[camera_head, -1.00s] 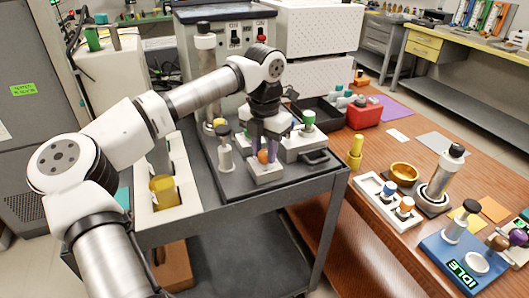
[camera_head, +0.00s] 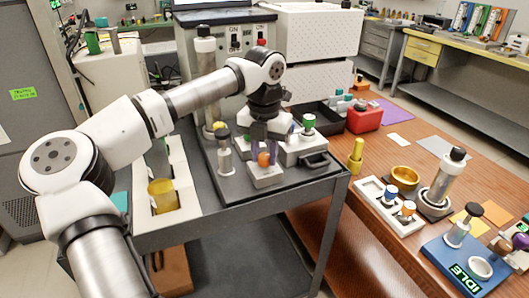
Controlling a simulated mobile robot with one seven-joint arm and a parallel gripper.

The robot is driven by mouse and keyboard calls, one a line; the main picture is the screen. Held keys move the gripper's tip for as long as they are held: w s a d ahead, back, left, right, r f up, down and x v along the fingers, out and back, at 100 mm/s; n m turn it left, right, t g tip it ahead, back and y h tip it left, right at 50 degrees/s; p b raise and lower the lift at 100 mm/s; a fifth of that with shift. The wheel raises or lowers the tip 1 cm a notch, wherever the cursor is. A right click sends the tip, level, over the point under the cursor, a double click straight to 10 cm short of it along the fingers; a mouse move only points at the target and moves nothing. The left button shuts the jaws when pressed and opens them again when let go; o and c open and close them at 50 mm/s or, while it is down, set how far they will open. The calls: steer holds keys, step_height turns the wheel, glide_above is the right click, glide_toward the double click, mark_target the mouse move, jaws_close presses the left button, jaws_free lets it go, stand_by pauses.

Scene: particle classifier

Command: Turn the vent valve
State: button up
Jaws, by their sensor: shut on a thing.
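An orange knob (camera_head: 264,160) stands upright on a small light-grey block (camera_head: 266,178) near the front of the grey cart top. I take it to be the vent valve, but I can read no label on it. My gripper (camera_head: 264,158) points down over it, with its purple-tipped fingers on either side of the knob, shut on it. The fingers hide the knob's sides. The block rests on the dark plate of the cart.
A grey black-capped post (camera_head: 224,152) stands close left of the gripper. A light box with a green knob (camera_head: 308,121) stands close right. A black tray (camera_head: 318,116) lies behind. The wooden table (camera_head: 345,220) at right holds a gold bowl (camera_head: 404,178) and a blue IDLE station (camera_head: 458,262).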

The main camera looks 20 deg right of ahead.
mark_target(264, 155)
steer(key=o, duration=1)
steer(key=shift+r, duration=0.15)
step_height(264, 155, up, 14)
steer(key=shift+f, duration=0.15)
